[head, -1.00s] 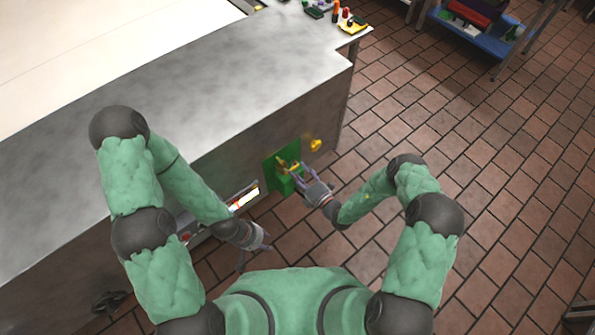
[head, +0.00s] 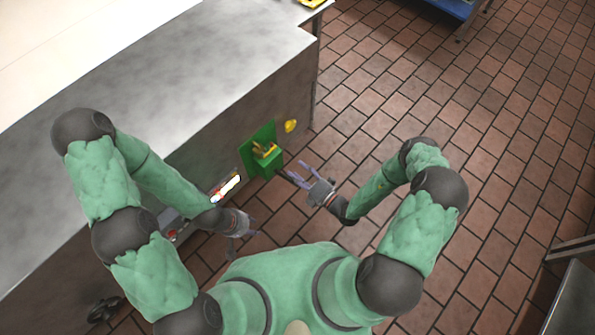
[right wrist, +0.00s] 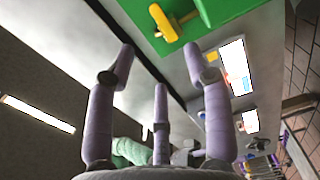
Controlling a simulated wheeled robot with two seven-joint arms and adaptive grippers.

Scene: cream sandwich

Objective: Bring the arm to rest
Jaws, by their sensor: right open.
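My right arm reaches in from the right in the head view. Its gripper (head: 303,174) is open and empty, its purple fingers spread, apart from the counter's side and to the right of a green box. In the right wrist view the spread fingers (right wrist: 160,75) have nothing between them. My left gripper (head: 252,228) is low beside the counter's front; its fingers look small and spread, with nothing seen in them.
The metal counter (head: 205,85) fills the left. Tiled floor (head: 400,90) lies open to the right. A metal table (head: 575,300) stands at the lower right.

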